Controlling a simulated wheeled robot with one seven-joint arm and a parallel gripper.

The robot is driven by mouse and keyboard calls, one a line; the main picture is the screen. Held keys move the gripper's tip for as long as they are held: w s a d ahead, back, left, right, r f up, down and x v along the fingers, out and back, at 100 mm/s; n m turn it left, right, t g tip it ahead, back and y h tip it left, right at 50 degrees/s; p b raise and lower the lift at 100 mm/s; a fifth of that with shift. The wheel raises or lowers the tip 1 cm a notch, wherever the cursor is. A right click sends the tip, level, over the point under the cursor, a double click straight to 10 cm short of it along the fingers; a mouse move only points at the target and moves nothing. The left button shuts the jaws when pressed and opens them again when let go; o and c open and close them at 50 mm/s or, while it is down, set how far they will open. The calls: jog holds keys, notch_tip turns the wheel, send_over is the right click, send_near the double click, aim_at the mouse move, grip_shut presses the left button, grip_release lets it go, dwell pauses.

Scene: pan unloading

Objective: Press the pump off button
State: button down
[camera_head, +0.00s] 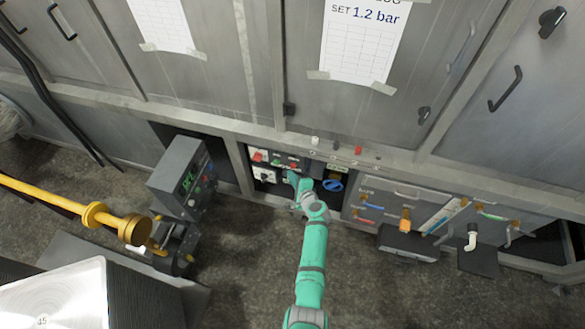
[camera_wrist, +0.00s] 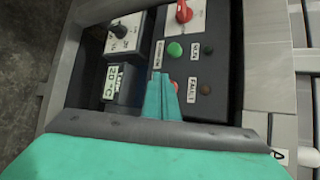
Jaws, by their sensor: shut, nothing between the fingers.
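The control panel (camera_wrist: 225,60) fills the middle of the wrist view. A red button (camera_wrist: 176,85), which I take to be the pump off button, is partly hidden behind my fingertips. A green button (camera_wrist: 174,49) sits above it in the picture. My gripper (camera_wrist: 162,84) is shut and empty, its teal fingertips just left of and overlapping the red button. I cannot tell whether they touch it. In the head view, my gripper (camera_head: 294,178) reaches the panel (camera_head: 278,157) in the recess, where the fingers hide part of it.
A red rotary switch (camera_wrist: 183,12) is above the green button. A dark lamp and an amber fault lamp (camera_wrist: 205,89) are to the right. A dial (camera_wrist: 120,32) and a temperature display (camera_wrist: 111,82) are to the left. A blue valve handle (camera_head: 332,185) is right of my gripper.

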jog(key=shift+s+a, duration=0.25)
jog(key=shift+s, duration=0.55)
jog(key=shift+s+a, duration=0.25)
jog(key=shift+s, duration=0.5)
jog(key=shift+s+a, duration=0.25)
jog(key=shift+s, duration=0.55)
jog(key=shift+a, duration=0.1)
jog(key=shift+s, duration=0.1)
